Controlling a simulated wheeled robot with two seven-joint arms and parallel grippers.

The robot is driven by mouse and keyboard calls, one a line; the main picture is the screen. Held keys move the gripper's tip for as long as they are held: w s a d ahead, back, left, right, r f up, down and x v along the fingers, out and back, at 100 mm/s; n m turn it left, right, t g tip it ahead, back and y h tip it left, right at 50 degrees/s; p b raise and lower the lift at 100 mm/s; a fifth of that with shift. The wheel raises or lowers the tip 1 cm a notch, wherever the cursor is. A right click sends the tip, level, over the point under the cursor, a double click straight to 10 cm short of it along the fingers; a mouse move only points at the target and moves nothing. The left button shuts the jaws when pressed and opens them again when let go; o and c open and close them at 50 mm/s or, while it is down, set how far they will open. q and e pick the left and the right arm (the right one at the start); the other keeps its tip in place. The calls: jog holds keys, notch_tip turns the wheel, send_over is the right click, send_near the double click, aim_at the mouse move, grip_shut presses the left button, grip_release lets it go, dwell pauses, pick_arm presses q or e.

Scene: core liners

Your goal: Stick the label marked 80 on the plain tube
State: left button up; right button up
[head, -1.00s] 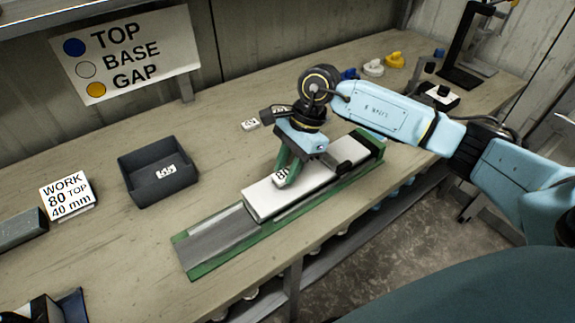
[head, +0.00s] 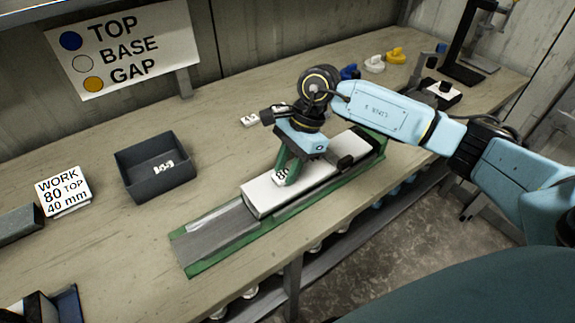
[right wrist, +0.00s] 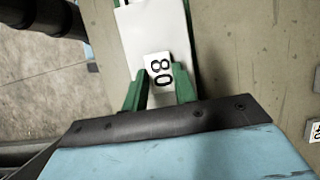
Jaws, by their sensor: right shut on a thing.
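The plain white tube (head: 257,198) lies in a green cradle (head: 200,266) on the bench. My right gripper (head: 286,172) is over the tube, its green fingers pointing down. It is shut on the label marked 80 (head: 281,177). In the right wrist view the label (right wrist: 158,72) sits between the fingertips of my right gripper (right wrist: 160,88), over the white tube (right wrist: 150,30). The label looks flat against the tube or just above it; I cannot tell which. My left gripper is not in view.
A dark tray (head: 140,185) holds another label. A work card (head: 63,190) reads 80 TOP, 40 mm. Another label (head: 250,119) lies behind the cradle. Blue, white and yellow caps (head: 373,64) stand at the back right.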

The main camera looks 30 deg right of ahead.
jog(key=shift+f, duration=0.2)
jog(key=o, duration=1.4)
jog(key=shift+r, duration=0.1)
jog(key=shift+r+p, duration=1.75)
jog(key=shift+r, duration=1.7)
